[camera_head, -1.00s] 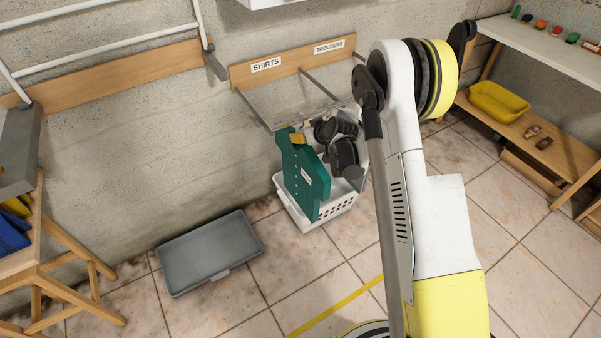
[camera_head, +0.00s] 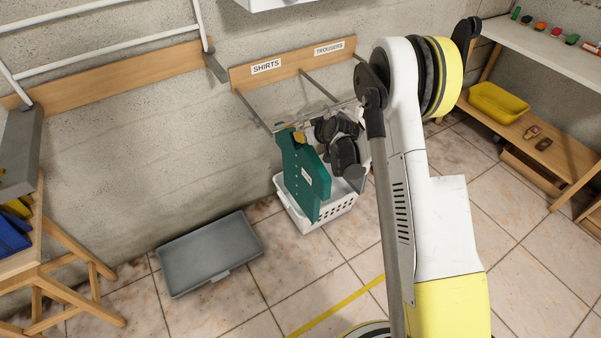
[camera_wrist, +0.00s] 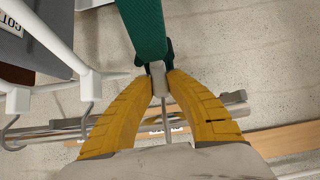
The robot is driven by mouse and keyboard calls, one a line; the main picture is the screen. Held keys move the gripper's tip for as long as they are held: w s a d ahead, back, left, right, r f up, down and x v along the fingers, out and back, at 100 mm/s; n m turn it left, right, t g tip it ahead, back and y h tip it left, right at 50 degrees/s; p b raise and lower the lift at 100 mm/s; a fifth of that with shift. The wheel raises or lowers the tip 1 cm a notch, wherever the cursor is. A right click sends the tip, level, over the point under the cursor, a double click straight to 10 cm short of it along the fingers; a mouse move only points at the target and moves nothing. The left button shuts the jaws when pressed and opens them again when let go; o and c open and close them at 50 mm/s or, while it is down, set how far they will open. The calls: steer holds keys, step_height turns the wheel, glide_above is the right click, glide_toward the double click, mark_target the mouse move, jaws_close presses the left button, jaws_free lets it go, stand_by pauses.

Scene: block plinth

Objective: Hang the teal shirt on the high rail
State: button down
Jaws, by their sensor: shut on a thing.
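The teal shirt (camera_head: 302,180) hangs flat and roughly upright in front of the wall, with a small white label on it. My gripper (camera_head: 299,138) is at its top edge. In the wrist view, my gripper's yellow fingers (camera_wrist: 160,84) are shut on a grey piece at the end of the teal shirt (camera_wrist: 145,25). A metal rail (camera_head: 312,119) runs across the ends of the brackets below the SHIRTS sign (camera_head: 266,65). The shirt's top is close to this rail; I cannot tell whether they touch. The rail also shows in the wrist view (camera_wrist: 235,108).
A white perforated basket (camera_head: 327,217) stands on the floor under the shirt. The TROUSERS sign (camera_head: 328,47) is to the right. White bars with hooks (camera_wrist: 88,80) show left in the wrist view.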

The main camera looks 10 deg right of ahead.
mark_target(313, 155)
steer(key=shift+r, duration=0.1)
steer(key=shift+s+d+r+p, duration=0.15)
steer(key=shift+s+r+p, duration=0.2)
steer(key=shift+r, duration=0.35)
steer(key=shift+s+d+b, duration=0.2)
steer(key=shift+s+d, duration=0.1)
steer(key=shift+s, duration=0.65)
steer(key=shift+s+d+b, duration=0.15)
steer(key=shift+s+d, duration=0.2)
steer(key=shift+s, duration=0.65)
steer(key=shift+s+d+b, duration=0.2)
steer(key=shift+s+d, duration=0.1)
steer(key=shift+s, duration=0.65)
